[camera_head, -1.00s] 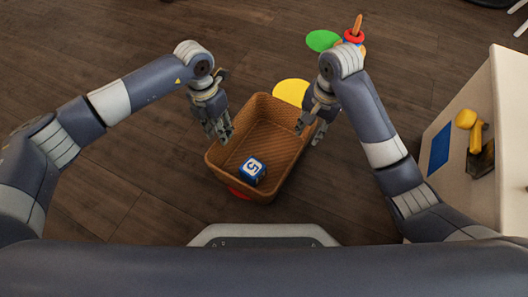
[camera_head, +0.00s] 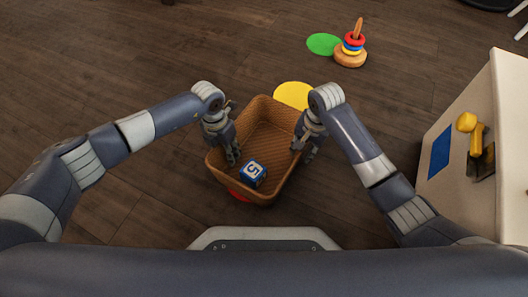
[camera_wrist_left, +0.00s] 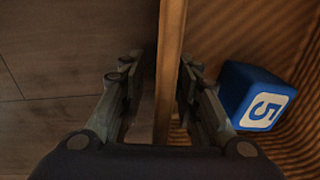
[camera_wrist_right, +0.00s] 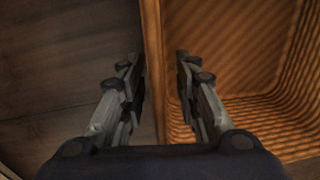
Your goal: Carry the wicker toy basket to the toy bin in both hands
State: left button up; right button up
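The brown wicker basket (camera_head: 265,128) stands on the floor in front of me, with a blue block (camera_head: 252,173) marked 5 inside it. My left gripper (camera_head: 232,158) is at the basket's left wall, open. In the left wrist view its fingers (camera_wrist_left: 153,95) stand on either side of the wall (camera_wrist_left: 171,50), with gaps visible. My right gripper (camera_head: 303,153) is at the right wall, also open. In the right wrist view its fingers (camera_wrist_right: 157,85) straddle the wall (camera_wrist_right: 152,40). I cannot tell which thing is the toy bin.
A pale cabinet-like box (camera_head: 480,190) with a blue square and a yellow toy (camera_head: 472,125) is at the right. A ring stacker (camera_head: 351,47) stands beyond the basket. Green (camera_head: 324,44) and yellow (camera_head: 292,95) discs lie on the floor. Floor at the left is clear.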

pick_arm(q)
jog(key=shift+f, duration=0.35)
pick_arm(e)
jog(key=shift+f, duration=0.3)
pick_arm(q)
jog(key=shift+c, duration=0.6)
pick_arm(e)
jog(key=shift+c, duration=0.6)
pick_arm(q)
grip_shut()
pick_arm(e)
grip_shut()
pick_arm(q)
jog(key=shift+r, duration=0.15)
pick_arm(e)
jog(key=shift+r, duration=0.15)
